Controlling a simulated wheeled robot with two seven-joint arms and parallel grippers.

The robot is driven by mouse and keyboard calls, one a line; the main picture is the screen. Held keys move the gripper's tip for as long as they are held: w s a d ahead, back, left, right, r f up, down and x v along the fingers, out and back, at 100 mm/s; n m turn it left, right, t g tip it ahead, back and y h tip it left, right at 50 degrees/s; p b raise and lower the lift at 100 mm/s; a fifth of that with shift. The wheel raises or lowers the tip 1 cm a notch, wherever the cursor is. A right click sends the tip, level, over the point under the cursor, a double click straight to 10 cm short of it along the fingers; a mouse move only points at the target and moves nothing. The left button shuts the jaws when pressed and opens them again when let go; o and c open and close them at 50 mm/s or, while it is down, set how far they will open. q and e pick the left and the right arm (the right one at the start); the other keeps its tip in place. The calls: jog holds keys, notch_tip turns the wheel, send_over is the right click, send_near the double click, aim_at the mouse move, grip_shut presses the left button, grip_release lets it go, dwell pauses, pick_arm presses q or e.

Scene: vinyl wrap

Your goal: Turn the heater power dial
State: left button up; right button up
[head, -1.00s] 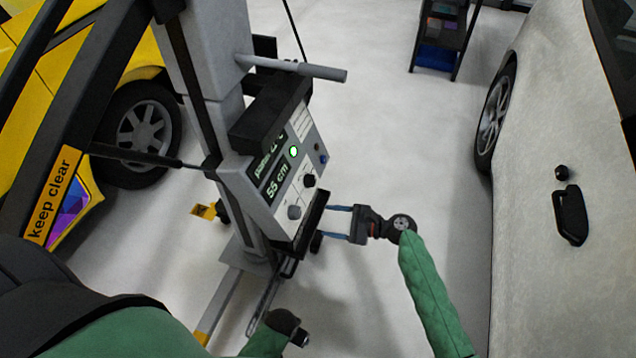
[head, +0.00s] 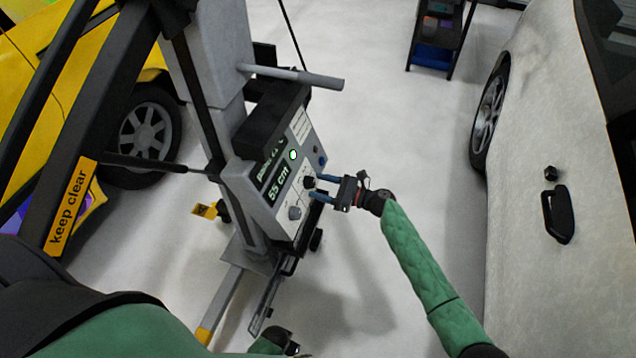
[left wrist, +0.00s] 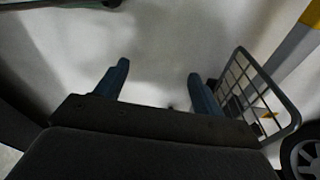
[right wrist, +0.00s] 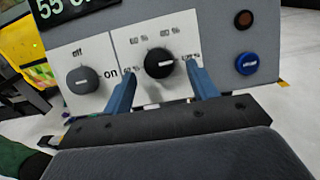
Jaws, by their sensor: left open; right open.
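The heater power dial is a black round knob (head: 309,182) with percent marks around it, on the grey control panel of the heater stand. In the right wrist view the dial (right wrist: 159,63) shows between the two blue fingertips, its white pointer line visible. My right gripper (head: 317,186) is open at the panel, fingers pointing at the dial; I cannot tell whether they touch it. A grey off/on knob (right wrist: 83,80) sits left of the dial. My left gripper (left wrist: 158,70) is open and empty above the floor, low in the head view.
The panel also has a blue button (right wrist: 248,63), a brown button (right wrist: 243,19), a green light (head: 293,154) and a display reading 55 cm (head: 279,183). A grey handle bar (head: 300,77) juts out above. A white car (head: 540,150) stands right, with clear floor between.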

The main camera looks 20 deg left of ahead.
pick_arm(q)
jog(key=shift+s+a+f, duration=0.15)
jog(key=shift+f, duration=0.4)
pick_arm(e)
jog(key=shift+a, duration=0.65)
jog(key=c, duration=1)
